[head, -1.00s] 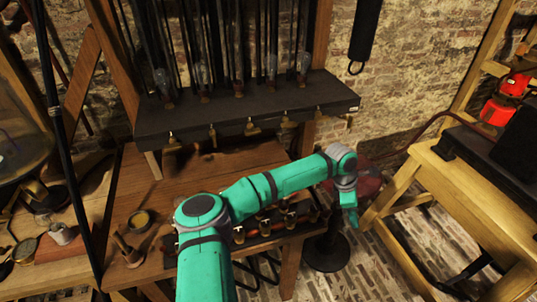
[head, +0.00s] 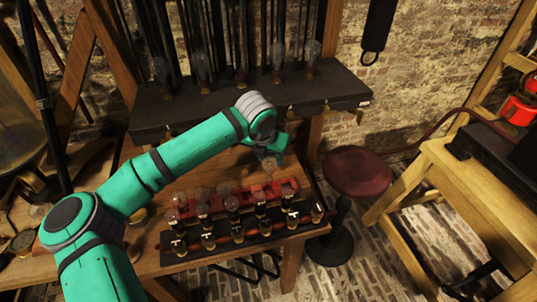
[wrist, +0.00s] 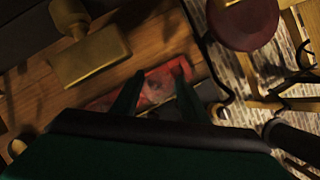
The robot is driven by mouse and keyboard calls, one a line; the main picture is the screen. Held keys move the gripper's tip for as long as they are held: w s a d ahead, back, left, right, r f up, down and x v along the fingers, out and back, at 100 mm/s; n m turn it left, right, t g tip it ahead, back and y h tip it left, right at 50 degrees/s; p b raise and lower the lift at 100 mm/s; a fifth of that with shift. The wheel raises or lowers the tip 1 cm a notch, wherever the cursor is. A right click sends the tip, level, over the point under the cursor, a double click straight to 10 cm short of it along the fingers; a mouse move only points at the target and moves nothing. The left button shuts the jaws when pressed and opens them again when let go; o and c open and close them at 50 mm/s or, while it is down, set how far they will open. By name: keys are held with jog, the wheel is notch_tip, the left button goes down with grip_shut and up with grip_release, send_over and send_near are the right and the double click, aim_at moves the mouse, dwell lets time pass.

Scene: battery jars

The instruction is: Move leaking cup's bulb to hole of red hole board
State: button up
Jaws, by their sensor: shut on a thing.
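My gripper (head: 269,157) is shut on a glass bulb (head: 270,166) and holds it over the right part of the red hole board (head: 291,185). In the wrist view the dark fingertips of my gripper (wrist: 158,78) lie over the red board (wrist: 108,101), with the clear bulb faint between them. I cannot tell whether the held bulb touches the board. The leaking cup cannot be made out.
A black strip with several brass-and-black fittings (head: 209,241) lies in front of the red board. A dark shelf (head: 340,90) with hanging brass pieces is behind and above. A round red stool (head: 357,171) stands right of the wooden table, and a wooden frame (head: 470,190) farther right.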

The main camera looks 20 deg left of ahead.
aim_at(268, 173)
jog(key=shift+s+a, duration=0.15)
jog(key=shift+a, duration=0.2)
jog(key=shift+f, duration=2.2)
jog(key=shift+w+d, duration=0.1)
jog(key=shift+w, duration=0.1)
jog(key=shift+s, duration=0.1)
jog(key=shift+d, duration=0.1)
jog(key=shift+a+f, duration=0.2)
jog(key=shift+f, duration=1.45)
dwell(0.6)
